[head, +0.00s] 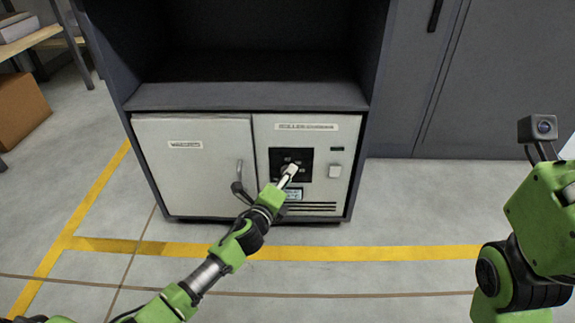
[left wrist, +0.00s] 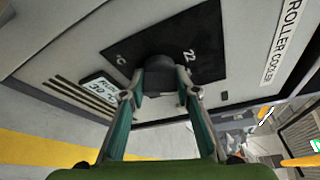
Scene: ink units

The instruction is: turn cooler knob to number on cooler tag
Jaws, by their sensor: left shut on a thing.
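The cooler panel (head: 340,125) is the light right-hand front of the low cabinet. Its black dial plate (head: 306,176) shows beside my left gripper (head: 290,170). In the left wrist view the dark round knob (left wrist: 158,66) sits on the plate (left wrist: 200,58), with "22" and "°C" printed near it. My left gripper (left wrist: 161,82) is shut on the knob, a finger on each side. The knob's pointer and most numbers are hidden or too small to read. The cooler tag (left wrist: 103,88) seems to read 30 °C; it is partly hidden in the head view (head: 293,194).
A cabinet door (head: 190,185) with a curved handle (head: 238,184) is left of the panel. My right arm (head: 535,220) stands at the right, over clear floor.

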